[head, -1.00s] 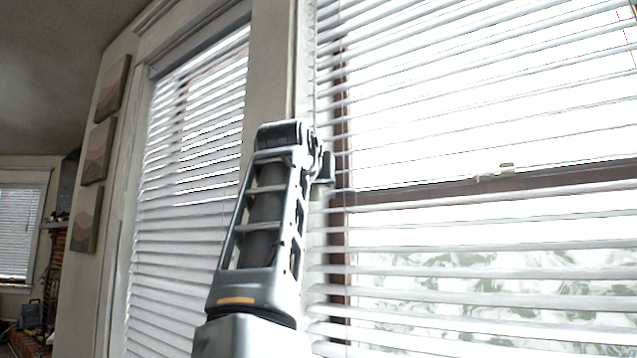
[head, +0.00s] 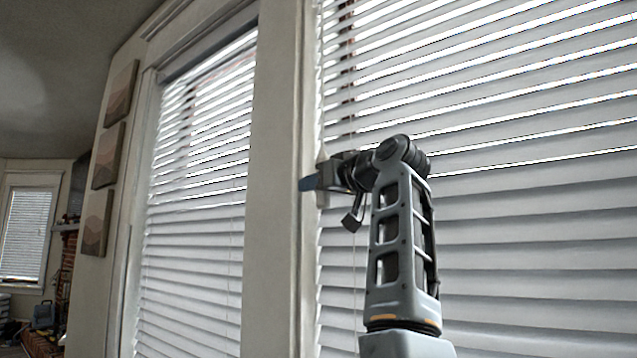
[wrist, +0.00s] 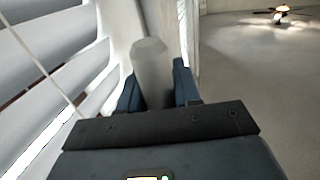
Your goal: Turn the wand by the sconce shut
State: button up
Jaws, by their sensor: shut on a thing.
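The right window's blind (head: 520,215) has broad white slats, tilted so that they cover most of the glass. Thin bright gaps show between its upper slats. The wand (head: 321,155) hangs at this blind's left edge by the window post; only short pale pieces show above and below my gripper (head: 310,184). In the wrist view the wand (wrist: 152,72) is a thick, pale, faceted rod standing between the two blue fingers of my gripper (wrist: 158,90), which is shut on it. No sconce can be made out in either view.
A second blind (head: 195,200) covers the window left of the white post (head: 277,180). Pictures (head: 108,155) hang on the wall further left. A thin cord (wrist: 40,62) crosses the slats close to my gripper. A ceiling fan (wrist: 280,14) is far off.

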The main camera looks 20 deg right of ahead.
jog(key=shift+s+a+n+g+y+p, duration=0.1)
jog(key=shift+n+g+y+p, duration=0.1)
jog(key=shift+n+g+y, duration=0.45)
jog(key=shift+a+n+g+y+p, duration=0.15)
jog(key=shift+n+y, duration=0.3)
jog(key=shift+y, duration=0.5)
jog(key=shift+f, duration=0.1)
jog(key=o, duration=1)
jog(key=shift+c, duration=0.2)
jog(key=b+v, duration=0.1)
jog(key=v, duration=0.6)
jog(key=shift+s+d+b, duration=0.3)
jog(key=shift+d, duration=0.05)
jog(key=shift+d, duration=0.1)
